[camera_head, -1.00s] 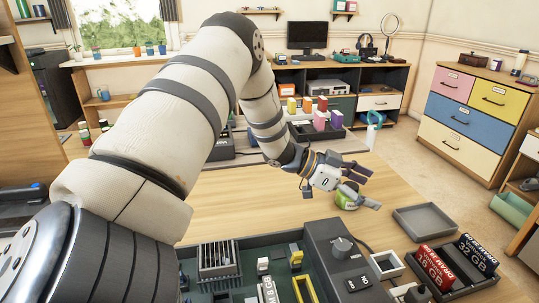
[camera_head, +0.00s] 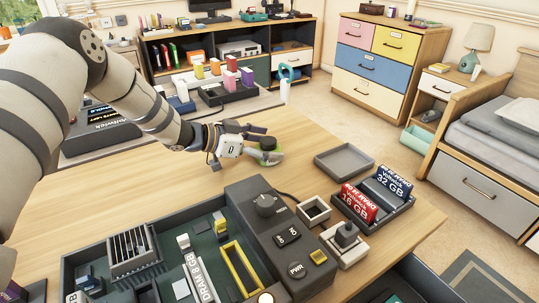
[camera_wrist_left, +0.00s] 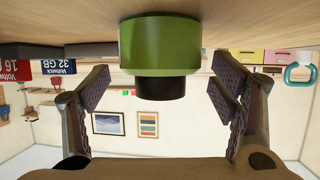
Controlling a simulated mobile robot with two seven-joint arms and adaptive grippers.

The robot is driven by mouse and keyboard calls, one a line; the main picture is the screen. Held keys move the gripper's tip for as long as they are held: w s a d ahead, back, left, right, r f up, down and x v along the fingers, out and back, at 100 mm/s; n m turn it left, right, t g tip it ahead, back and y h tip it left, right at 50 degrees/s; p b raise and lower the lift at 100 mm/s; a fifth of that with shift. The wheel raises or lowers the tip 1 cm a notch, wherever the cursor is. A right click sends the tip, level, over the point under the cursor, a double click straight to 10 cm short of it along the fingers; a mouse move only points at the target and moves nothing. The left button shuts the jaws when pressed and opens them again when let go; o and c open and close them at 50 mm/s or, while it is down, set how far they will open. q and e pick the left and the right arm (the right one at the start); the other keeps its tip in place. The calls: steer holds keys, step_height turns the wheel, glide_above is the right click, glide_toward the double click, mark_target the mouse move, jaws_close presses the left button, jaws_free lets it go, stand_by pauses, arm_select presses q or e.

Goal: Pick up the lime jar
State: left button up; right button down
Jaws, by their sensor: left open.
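The lime jar (camera_head: 270,158) is a green round jar with a dark lid, standing on the wooden table (camera_head: 310,135). In the left wrist view, which looks upside down, the jar (camera_wrist_left: 160,45) fills the top middle, with its dark lid pointing down in the picture. My left gripper (camera_head: 266,143) is open, with its fingers to either side of the jar. The left wrist view shows gaps between the jar and both padded fingers. My right gripper is not in view.
An empty grey tray (camera_head: 344,162) lies right of the jar. A large control panel and circuit board case (camera_head: 270,238) fills the near table. Coloured blocks stand in a tray (camera_head: 228,95) behind.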

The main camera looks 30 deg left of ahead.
arm_select(q)
steer(key=shift+w+d+r, duration=0.1)
steer(key=shift+w+d, duration=0.05)
steer(key=c, duration=1.4)
